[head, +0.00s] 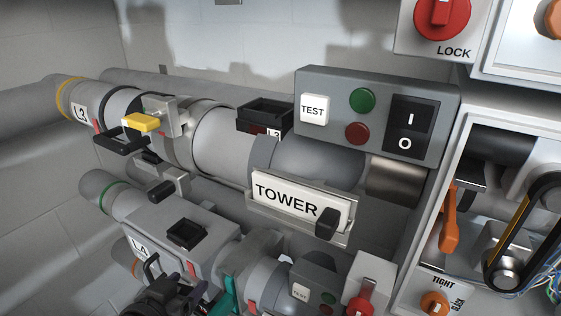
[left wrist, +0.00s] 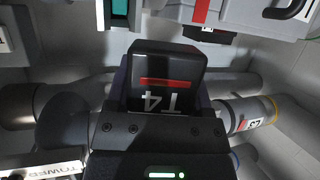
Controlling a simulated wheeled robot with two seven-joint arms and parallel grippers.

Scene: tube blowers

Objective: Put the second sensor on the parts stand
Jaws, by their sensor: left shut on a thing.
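My left gripper (head: 168,298) is low in the head view, cut off by the bottom edge, in front of the lower pipe line. In the left wrist view my left gripper (left wrist: 162,88) is shut on a black sensor block (left wrist: 165,68) with a red stripe and the mark T4, upside down in that picture. The gripper's fingers lie on either side of the block. I cannot make out the block in the head view. I cannot identify the parts stand in either view. My right gripper is not in view.
A pipe carries a TOWER sign (head: 285,193), a yellow lever (head: 141,122) and a black open box (head: 264,115). A TEST control box (head: 375,110) sits at its right. A lower unit (head: 190,233) and teal part (head: 229,294) are near my gripper. Open cabinet (head: 455,150) at right.

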